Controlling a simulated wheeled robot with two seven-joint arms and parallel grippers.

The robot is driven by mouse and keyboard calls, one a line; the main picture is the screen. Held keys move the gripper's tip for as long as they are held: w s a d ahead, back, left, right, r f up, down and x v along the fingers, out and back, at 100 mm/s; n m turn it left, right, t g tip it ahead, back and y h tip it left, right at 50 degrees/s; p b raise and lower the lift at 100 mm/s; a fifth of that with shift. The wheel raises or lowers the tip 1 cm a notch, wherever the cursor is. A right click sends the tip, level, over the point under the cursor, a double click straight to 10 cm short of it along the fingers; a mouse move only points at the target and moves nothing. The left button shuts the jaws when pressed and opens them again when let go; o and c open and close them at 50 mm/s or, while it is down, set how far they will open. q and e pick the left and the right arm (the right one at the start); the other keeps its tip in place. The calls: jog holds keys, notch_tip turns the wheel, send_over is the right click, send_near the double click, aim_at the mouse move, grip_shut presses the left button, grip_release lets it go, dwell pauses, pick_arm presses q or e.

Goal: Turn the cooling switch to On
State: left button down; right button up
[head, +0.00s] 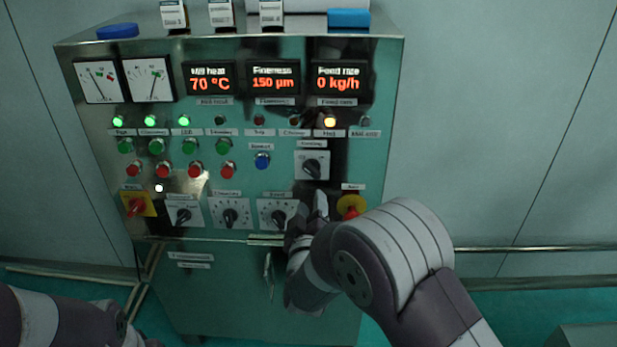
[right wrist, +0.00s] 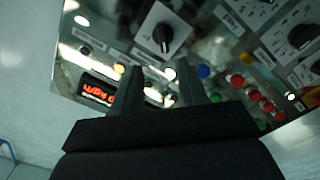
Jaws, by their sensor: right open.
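The cooling switch (head: 312,168) is a black rotary knob on a white square plate, right of the blue button on the steel control panel (head: 285,190). Its knob looks tilted; the position marks are too small to read. In the right wrist view the black knob (right wrist: 163,35) stands beyond the fingertips. My right gripper (head: 312,204) is just below the switch in the head view, partly hidden by my own arm. In the right wrist view its fingers (right wrist: 158,75) are apart with nothing between them. My left arm shows at the lower left; its gripper is out of view.
A red emergency knob on yellow (head: 351,207) is close to the right of my gripper. Below are other rotary knobs, including the feed one (head: 278,216). Buttons and lamps fill the panel's middle. A rail (head: 530,249) runs along the right wall.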

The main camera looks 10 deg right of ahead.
aim_at(310, 173)
jog(key=x, duration=1.1)
jog(key=shift+w+a+f, duration=0.1)
jog(key=shift+w+a, duration=0.05)
jog(key=shift+a, duration=0.15)
grip_shut()
